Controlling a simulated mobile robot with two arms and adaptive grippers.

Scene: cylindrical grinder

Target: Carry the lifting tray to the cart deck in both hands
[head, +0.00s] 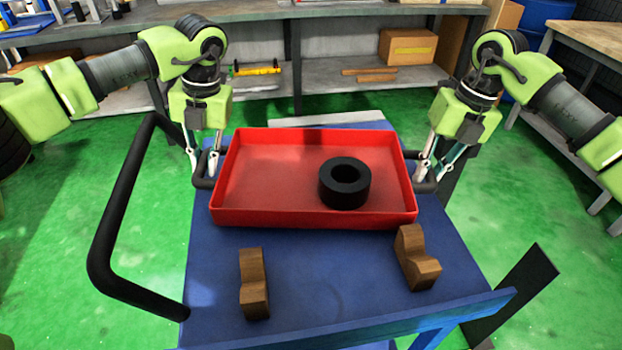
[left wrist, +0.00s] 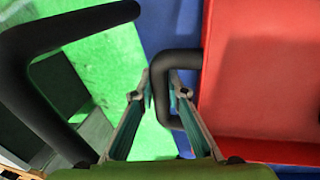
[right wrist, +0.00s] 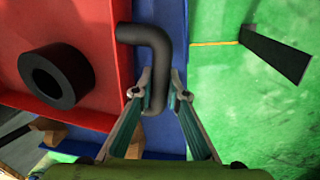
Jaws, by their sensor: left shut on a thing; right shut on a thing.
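The red lifting tray (head: 270,180) is over the blue cart deck (head: 320,290) in the head view and looks level. I cannot tell whether it touches the deck. A black ring (head: 345,183) lies inside it, right of the middle. My left gripper (head: 204,178) is shut on the tray's left black handle, which shows in the left wrist view (left wrist: 162,90). My right gripper (head: 428,178) is shut on the right black handle, clear in the right wrist view (right wrist: 158,60). The tray's red wall also shows in both wrist views.
Two wooden blocks (head: 254,285) (head: 415,258) stand on the deck in front of the tray. The cart's black push handle (head: 118,215) rises at the left. A grey workbench (head: 330,10) with a lower shelf holding a cardboard box (head: 408,46) is behind.

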